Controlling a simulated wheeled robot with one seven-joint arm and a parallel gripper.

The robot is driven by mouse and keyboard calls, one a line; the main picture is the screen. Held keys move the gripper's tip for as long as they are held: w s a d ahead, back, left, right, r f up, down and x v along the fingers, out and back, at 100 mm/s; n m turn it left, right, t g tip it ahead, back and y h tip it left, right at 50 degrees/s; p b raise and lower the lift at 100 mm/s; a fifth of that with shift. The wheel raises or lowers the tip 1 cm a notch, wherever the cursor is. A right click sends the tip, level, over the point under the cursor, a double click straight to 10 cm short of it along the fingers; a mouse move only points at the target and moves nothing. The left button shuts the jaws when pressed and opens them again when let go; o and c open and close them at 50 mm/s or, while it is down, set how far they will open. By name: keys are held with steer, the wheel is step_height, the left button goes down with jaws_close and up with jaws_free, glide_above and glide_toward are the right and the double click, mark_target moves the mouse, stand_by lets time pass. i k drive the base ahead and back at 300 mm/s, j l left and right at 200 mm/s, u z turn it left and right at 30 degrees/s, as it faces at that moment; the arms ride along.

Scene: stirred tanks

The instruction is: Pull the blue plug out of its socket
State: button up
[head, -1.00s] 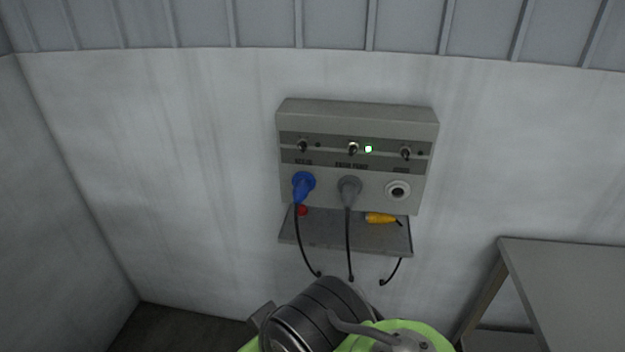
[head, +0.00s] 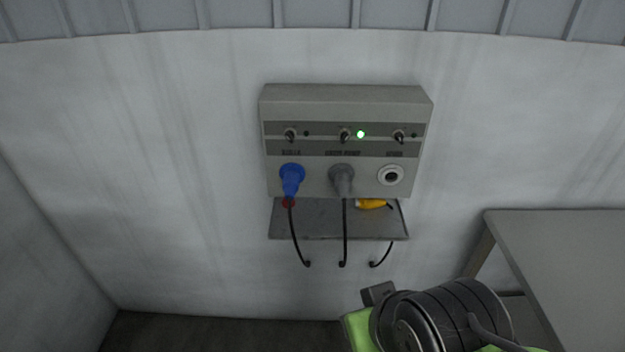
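The blue plug (head: 291,179) sits in the left socket of a grey wall panel (head: 345,98), with a black cable hanging from it. A grey plug (head: 341,179) is in the middle socket, and the right socket (head: 390,175) is empty. Above each socket is a toggle switch; a green light (head: 360,134) glows beside the middle switch. My arm shows at the bottom right, below the panel and apart from the plug. My gripper's fingers cannot be made out in this view.
A small grey shelf (head: 320,222) under the panel holds a yellow plug (head: 370,204) and a red item (head: 288,202) partly behind the blue plug. A grey table (head: 570,250) stands at the right. The wall left of the panel is clear.

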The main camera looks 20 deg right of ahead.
mark_target(291, 181)
steer(key=i+l+u, duration=0.1)
steer(key=u, duration=0.35)
steer(key=l+u, duration=0.15)
steer(key=u, duration=0.3)
steer(key=i+l+u, duration=0.1)
steer(key=u, duration=0.35)
steer(key=l+u, duration=0.25)
steer(key=u, duration=0.2)
steer(key=l+u, duration=0.15)
steer(key=u, duration=0.3)
steer(key=l+u, duration=0.15)
steer(key=u, duration=0.3)
steer(key=k, duration=0.05)
